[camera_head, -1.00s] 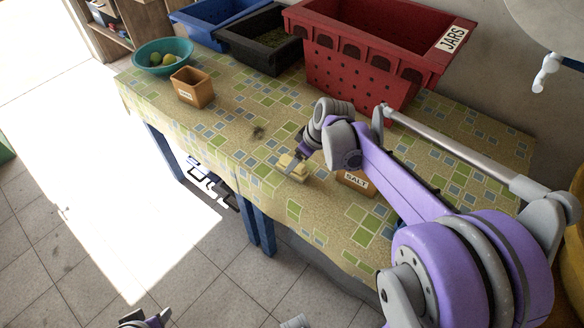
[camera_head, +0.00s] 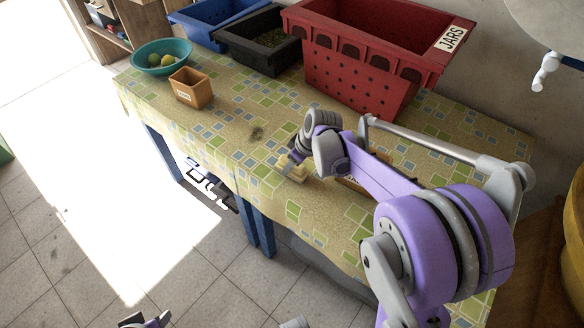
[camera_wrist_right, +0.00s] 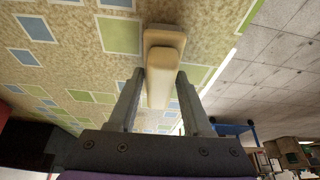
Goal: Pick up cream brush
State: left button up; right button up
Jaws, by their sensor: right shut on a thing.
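The cream brush (camera_head: 293,169) is a pale yellow block near the front edge of the patterned table. In the right wrist view the brush (camera_wrist_right: 162,75) lies between my two fingers, with a light brown end beyond them. My right gripper (camera_head: 290,163) is shut on it; it also shows in the right wrist view (camera_wrist_right: 160,95). I cannot tell whether the brush is clear of the tabletop. My left gripper (camera_head: 146,321) shows only in part at the bottom edge of the head view; its jaw state is unclear.
The patterned table (camera_head: 240,100) holds a red JARS crate (camera_head: 350,75), a black crate (camera_head: 262,58), a blue crate (camera_head: 196,30), a teal bowl (camera_head: 150,69) with round fruit, and a small tan box (camera_head: 205,92). A SALT box is mostly hidden behind my right arm. The table's middle is clear.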

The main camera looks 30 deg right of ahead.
grip_shut()
notch_tip(320, 180, up, 10)
jog(key=shift+r+p, duration=0.1)
jog(key=shift+p, duration=0.5)
